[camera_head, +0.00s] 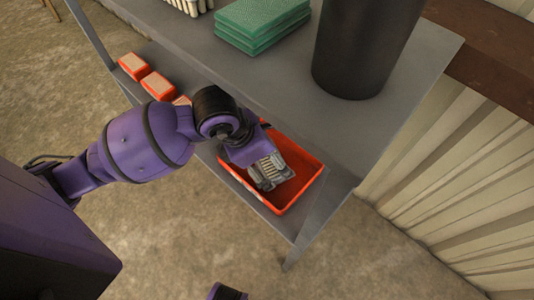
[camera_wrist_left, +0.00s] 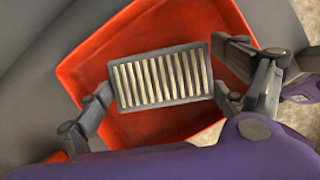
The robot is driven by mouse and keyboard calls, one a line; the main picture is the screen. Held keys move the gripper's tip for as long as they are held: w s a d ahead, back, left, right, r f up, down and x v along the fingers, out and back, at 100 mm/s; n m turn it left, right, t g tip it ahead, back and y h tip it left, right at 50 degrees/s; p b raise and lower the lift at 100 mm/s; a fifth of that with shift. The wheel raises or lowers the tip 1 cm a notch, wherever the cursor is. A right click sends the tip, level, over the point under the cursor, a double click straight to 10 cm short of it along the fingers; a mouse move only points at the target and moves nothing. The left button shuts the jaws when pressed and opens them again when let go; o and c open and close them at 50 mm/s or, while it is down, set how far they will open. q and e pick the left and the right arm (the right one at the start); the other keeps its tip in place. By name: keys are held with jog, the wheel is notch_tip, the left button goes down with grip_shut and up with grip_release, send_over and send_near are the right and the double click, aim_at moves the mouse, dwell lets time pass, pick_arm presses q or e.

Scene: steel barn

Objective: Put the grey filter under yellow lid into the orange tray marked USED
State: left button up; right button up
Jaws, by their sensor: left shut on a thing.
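The grey filter (camera_wrist_left: 162,78), a rectangular frame with pale pleats, sits between the two fingers of my left gripper (camera_wrist_left: 168,88) in the left wrist view. The gripper is shut on it. In the head view my left gripper (camera_head: 268,174) and the filter are over or inside the orange tray (camera_head: 311,186), on the lower shelf. The tray also fills the background of the left wrist view (camera_wrist_left: 90,55). I cannot tell whether the filter touches the tray floor. No USED marking and no yellow lid show. My right gripper is not in view.
The grey upper shelf (camera_head: 290,85) overhangs the tray's back side. It carries a black cylinder (camera_head: 365,45) and stacked green pads (camera_head: 258,25). Small orange boxes (camera_head: 157,85) stand left along the lower shelf. A corrugated wall (camera_head: 445,190) is at right.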

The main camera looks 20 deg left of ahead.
pick_arm(q)
jog(key=shift+f, duration=0.1)
jog(key=o, duration=0.9)
jog(key=shift+o, duration=0.4)
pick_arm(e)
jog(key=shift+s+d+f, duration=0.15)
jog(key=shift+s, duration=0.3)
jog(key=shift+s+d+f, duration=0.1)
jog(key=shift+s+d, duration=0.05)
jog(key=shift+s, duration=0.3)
